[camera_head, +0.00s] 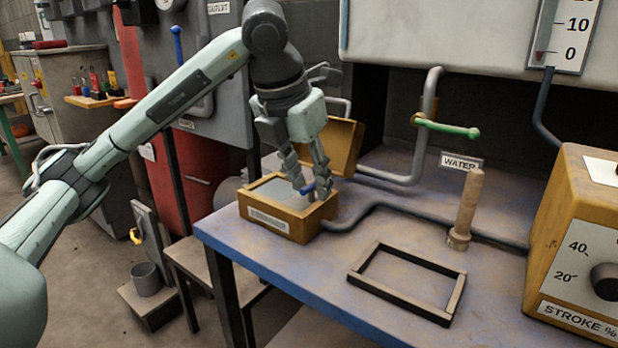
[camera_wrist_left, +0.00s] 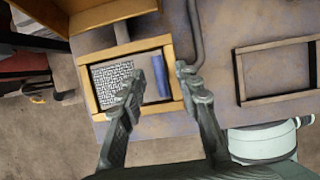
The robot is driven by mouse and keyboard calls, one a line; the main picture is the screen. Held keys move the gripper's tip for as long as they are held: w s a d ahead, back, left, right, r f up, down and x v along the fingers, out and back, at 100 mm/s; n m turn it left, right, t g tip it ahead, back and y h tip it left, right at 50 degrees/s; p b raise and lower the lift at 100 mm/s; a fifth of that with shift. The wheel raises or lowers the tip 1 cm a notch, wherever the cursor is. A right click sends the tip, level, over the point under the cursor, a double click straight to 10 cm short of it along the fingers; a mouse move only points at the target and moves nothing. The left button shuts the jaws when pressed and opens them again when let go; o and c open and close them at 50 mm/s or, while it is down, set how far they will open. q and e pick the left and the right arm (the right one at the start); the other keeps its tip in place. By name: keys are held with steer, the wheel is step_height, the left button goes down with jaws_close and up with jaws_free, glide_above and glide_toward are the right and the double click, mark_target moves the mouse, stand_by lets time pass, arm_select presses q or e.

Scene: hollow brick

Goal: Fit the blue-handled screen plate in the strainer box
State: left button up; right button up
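The yellow strainer box (camera_head: 275,222) stands at the table's left edge with its lid (camera_head: 337,146) raised. The grey screen plate (camera_head: 268,190) lies within the box's rim; its mesh shows in the left wrist view (camera_wrist_left: 108,85). I cannot tell whether it sits fully down. Its blue handle (camera_head: 309,188) is at the right side of the opening and also shows in the left wrist view (camera_wrist_left: 163,76). My left gripper (camera_head: 312,190) is over the box with its fingers apart, the handle between or just beyond the tips. My right gripper is in no view.
An empty dark rectangular frame (camera_head: 395,292) lies on the blue table (camera_head: 330,262). A wooden-handled tool (camera_head: 466,205) stands behind it. Grey pipes (camera_head: 400,208) run behind the box. A yellow dial unit (camera_head: 570,235) stands at the right.

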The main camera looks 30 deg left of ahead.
arm_select(q)
steer(key=v, duration=1.2)
stand_by(0.5)
